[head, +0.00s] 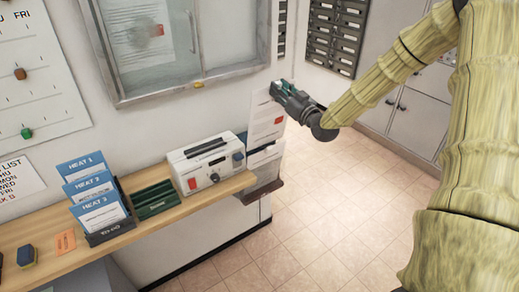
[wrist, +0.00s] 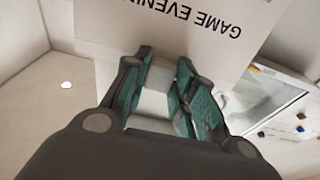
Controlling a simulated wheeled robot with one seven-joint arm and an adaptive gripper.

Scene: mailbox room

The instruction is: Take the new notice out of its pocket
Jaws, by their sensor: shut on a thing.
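The new notice (head: 264,122) is a white sheet with a small red patch. It hangs upright near the wall corner, to the right of the white machine. My gripper (head: 279,92) is shut on its top edge. In the wrist view the notice (wrist: 190,25) shows the words "GAME EVENING" upside down, with my gripper (wrist: 160,88) at its edge. Below the notice is a wall pocket (head: 262,190) with a dark lower ledge and white paper above it. I cannot tell whether the notice's lower edge is clear of the pocket.
A wooden shelf (head: 160,222) runs along the wall. It holds a white machine (head: 205,166), a green tray (head: 154,198) and a rack of blue HEAT cards (head: 95,200). A glazed notice case (head: 170,45) hangs above. The tiled floor (head: 320,215) at right is clear.

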